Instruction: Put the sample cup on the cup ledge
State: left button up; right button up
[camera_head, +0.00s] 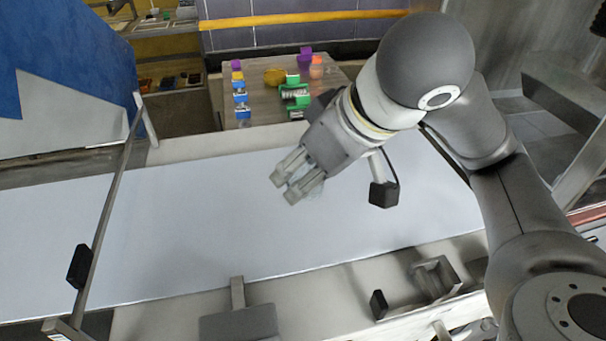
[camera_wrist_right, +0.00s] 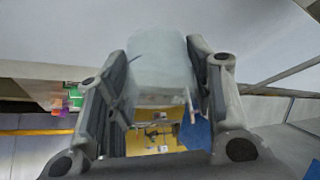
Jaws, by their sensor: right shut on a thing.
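My right gripper (camera_head: 290,188) is over the pale belt, with its fingers pointing down and left. In the right wrist view its two fingers (camera_wrist_right: 158,95) are shut on a pale, translucent sample cup (camera_wrist_right: 160,65), one on each side. In the head view the cup is mostly hidden by the fingers. A small square, open-framed grey fixture (camera_head: 437,281) is on the near side rail, right of centre. A flat grey plate (camera_head: 238,323) on a short post is at the near edge. I cannot tell which is the cup ledge. My left gripper is out of view.
The wide pale belt (camera_head: 190,225) is clear. A slanted bar (camera_head: 108,205) with a black block crosses its left part. A far table (camera_head: 270,112) holds several small coloured items. A small black block (camera_head: 378,304) stands beside the square fixture.

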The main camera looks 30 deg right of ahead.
jog(key=w+d+f+p, duration=0.1)
jog(key=w+f+p, duration=0.1)
jog(key=p, duration=0.1)
jog(key=w+d+f+p, duration=0.1)
jog(key=w+f+p, duration=0.2)
jog(key=w+d+f+p, duration=0.2)
jog(key=w+p, duration=0.1)
jog(key=shift+w+f, duration=0.15)
jog(key=shift+w, duration=0.05)
jog(key=shift+w+f, duration=0.2)
jog(key=shift+w+d+f, duration=0.1)
jog(key=shift+f, duration=0.85)
jog(key=shift+w+d+f, duration=0.1)
jog(key=shift+f, duration=0.8)
jog(key=shift+f, duration=0.1)
jog(key=o, duration=0.9)
